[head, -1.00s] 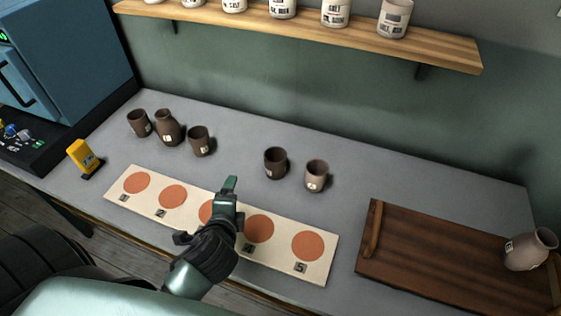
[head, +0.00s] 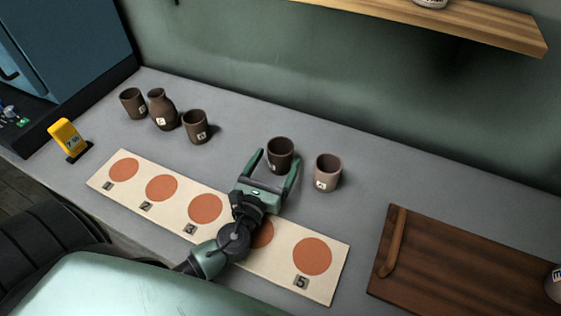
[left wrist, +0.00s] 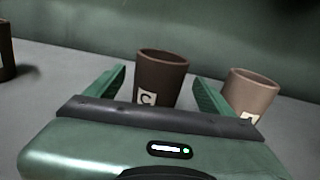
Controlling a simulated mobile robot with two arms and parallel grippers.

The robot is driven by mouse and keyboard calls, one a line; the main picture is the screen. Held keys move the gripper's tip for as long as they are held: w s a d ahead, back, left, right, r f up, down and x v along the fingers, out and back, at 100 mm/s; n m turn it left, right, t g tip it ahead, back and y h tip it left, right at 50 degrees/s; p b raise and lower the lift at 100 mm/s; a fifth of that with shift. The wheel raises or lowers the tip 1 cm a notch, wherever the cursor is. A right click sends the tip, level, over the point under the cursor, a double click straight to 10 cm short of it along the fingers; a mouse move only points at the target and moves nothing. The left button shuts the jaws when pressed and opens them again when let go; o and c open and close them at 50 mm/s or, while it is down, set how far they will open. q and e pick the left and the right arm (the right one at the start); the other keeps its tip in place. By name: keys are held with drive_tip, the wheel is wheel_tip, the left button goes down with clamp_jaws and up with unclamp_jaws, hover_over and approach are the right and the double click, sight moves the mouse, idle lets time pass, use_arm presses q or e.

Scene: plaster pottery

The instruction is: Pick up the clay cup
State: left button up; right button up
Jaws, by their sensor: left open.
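Several clay cups and a vase stand on the grey table. A dark brown cup (head: 281,154) with a label stands right of the table's middle; in the left wrist view the same cup (left wrist: 160,80) shows the letter C. My left gripper (head: 275,166) is open, its fingers on either side of this dark cup and not closed on it. A lighter brown cup (head: 328,172) stands just right of it, outside the right finger; it also shows in the left wrist view (left wrist: 250,92). Another dark cup (head: 196,126) stands further left. My right gripper is not in view.
A cream board (head: 133,191) with numbered orange circles lies in front, partly under my left arm. A dark wooden tray (head: 450,260) is at the right. A dark vase (head: 163,110), a cup (head: 132,103) and a yellow device (head: 66,140) are at the left.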

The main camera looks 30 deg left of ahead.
sight(284, 145)
use_arm(q)
drive_tip(key=shift+w+r, duration=0.1)
drive_tip(key=shift+w, duration=0.55)
drive_tip(key=w, duration=0.3)
drive_tip(key=w+p, duration=0.1)
drive_tip(key=w, duration=0.1)
drive_tip(key=shift+a, duration=0.3)
drive_tip(key=shift+w, duration=0.35)
use_arm(e)
drive_tip(key=shift+w+d+r, duration=0.1)
drive_tip(key=shift+w+r, duration=0.7)
drive_tip(key=shift+w, duration=0.05)
use_arm(q)
drive_tip(key=c, duration=1.7)
use_arm(e)
drive_tip(key=shift+s, duration=0.2)
